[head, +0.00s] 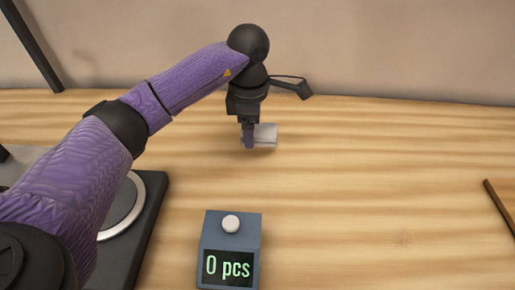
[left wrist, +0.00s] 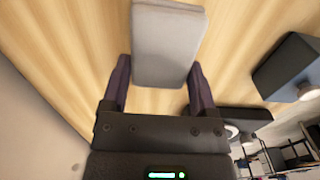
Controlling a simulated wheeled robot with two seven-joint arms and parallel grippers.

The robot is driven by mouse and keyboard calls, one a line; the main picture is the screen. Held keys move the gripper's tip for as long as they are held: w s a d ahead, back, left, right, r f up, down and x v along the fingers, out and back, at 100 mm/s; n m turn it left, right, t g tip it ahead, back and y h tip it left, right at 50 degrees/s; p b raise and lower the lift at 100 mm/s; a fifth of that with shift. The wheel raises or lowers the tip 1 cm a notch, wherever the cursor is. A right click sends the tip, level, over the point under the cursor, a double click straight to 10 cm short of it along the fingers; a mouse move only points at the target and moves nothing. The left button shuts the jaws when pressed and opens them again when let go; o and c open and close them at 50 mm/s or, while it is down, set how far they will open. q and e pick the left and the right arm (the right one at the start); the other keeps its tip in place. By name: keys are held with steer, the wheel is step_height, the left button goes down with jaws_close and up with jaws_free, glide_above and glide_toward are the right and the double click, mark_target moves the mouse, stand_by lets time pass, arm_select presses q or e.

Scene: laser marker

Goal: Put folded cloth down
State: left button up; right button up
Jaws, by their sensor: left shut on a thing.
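The folded cloth (head: 266,134) is a small pale grey, flat piece near the back of the table in the head view. My left gripper (head: 249,140) points down and is shut on it, partly hiding it. In the left wrist view the cloth (left wrist: 167,45) is held between the two dark purple fingers of the gripper (left wrist: 160,75) and extends beyond them. I cannot tell whether the cloth touches the wooden table (head: 360,190). My right gripper is not in view.
A blue-grey counter box (head: 231,243) with a white button and "0 pcs" stands at the front. A dark device with a round metal plate (head: 124,206) is at the left, partly behind my arm. A dark bar (head: 499,207) lies at the right edge. The table right of the cloth is clear.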

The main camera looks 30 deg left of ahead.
mark_target(251, 155)
arm_select(q)
step_height(251, 155, down, 5)
steer(key=shift+f+b, duration=0.15)
steer(key=shift+b, duration=0.75)
steer(key=shift+r, duration=0.2)
steer(key=shift+f, duration=0.15)
steer(key=o, duration=1.2)
step_height(251, 155, up, 12)
steer(key=p, duration=0.5)
steer(key=shift+r, duration=0.2)
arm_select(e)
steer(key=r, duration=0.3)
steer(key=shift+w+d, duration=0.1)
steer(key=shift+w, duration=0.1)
arm_select(q)
steer(key=shift+f, duration=0.1)
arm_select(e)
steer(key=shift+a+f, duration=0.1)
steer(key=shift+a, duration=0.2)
